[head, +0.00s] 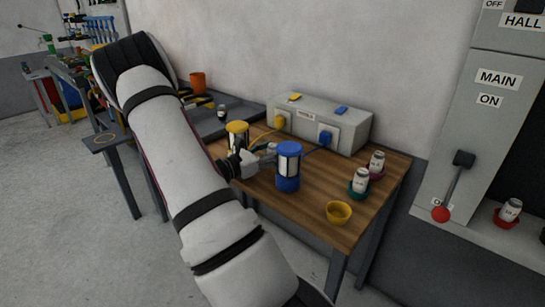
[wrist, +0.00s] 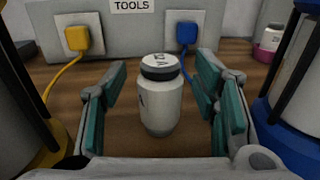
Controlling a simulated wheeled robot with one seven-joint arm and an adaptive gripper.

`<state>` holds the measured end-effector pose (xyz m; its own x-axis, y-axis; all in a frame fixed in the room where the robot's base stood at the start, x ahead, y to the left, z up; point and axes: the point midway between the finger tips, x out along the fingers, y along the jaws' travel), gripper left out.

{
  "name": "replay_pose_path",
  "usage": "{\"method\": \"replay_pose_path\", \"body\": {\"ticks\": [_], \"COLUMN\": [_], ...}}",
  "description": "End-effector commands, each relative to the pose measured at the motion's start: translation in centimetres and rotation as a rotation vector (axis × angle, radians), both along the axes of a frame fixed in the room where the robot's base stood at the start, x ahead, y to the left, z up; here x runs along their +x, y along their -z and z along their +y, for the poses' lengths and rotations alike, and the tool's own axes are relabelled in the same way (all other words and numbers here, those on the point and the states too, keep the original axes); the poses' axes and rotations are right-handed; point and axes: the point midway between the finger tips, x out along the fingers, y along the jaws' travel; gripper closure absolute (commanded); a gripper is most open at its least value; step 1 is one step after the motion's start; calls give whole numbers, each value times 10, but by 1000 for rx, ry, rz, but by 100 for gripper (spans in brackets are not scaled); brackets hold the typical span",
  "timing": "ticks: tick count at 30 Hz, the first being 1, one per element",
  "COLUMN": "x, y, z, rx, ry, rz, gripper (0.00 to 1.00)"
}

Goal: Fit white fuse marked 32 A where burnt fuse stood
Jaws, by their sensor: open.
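My gripper (head: 268,153) reaches over the wooden table between a yellow-topped lantern (head: 237,138) and a blue lantern (head: 288,167). In the wrist view its fingers (wrist: 161,112) are open, one on each side of a white fuse (wrist: 160,105) with a dark band below its cap. This fuse stands upright on the wood, with a gap to each finger. The marking on its cap is hard to read. Other white fuses stand in a green cup (head: 359,180), a purple cup (head: 376,164) and a red cup (head: 508,211); their ratings are too small to read.
A grey TOOLS box (head: 318,124) with yellow and blue plugs stands behind. An empty yellow bowl (head: 339,213) sits near the front edge. A small white-and-dark item (head: 221,112) is on the grey bench. The MAIN panel (head: 478,120) with a red-knobbed lever is at right.

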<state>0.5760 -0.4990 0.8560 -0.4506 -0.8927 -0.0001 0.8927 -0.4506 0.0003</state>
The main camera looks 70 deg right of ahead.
Motion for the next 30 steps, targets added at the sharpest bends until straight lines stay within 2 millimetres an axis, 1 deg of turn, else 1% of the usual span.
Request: {"method": "replay_pose_path", "body": {"ticks": [6, 7, 8, 9, 11, 12, 14, 16, 17, 24, 28, 30], "x": [0, 0, 0, 0, 0, 0, 0, 0, 0, 0, 0, 0], "y": [0, 0, 0, 0, 0, 0, 0, 0, 0, -2, -9, -16], "z": [-1, -1, -1, -1, -1, -1, -1, -1, -1, -1, -1, -1], "rx": [0, 0, 0, 0, 0, 0, 0, 0, 0, 0, 0, 0], "ry": [-1, -1, -1, -1, -1, -1, 0, 0, 0, -1, -1, -1], "rz": [0, 0, 0, 0, 0, 0, 0, 0, 0, 0, 0, -1], "gripper": [45, 48, 54, 63, 77, 86, 98, 98, 100, 100, 100, 100]}}
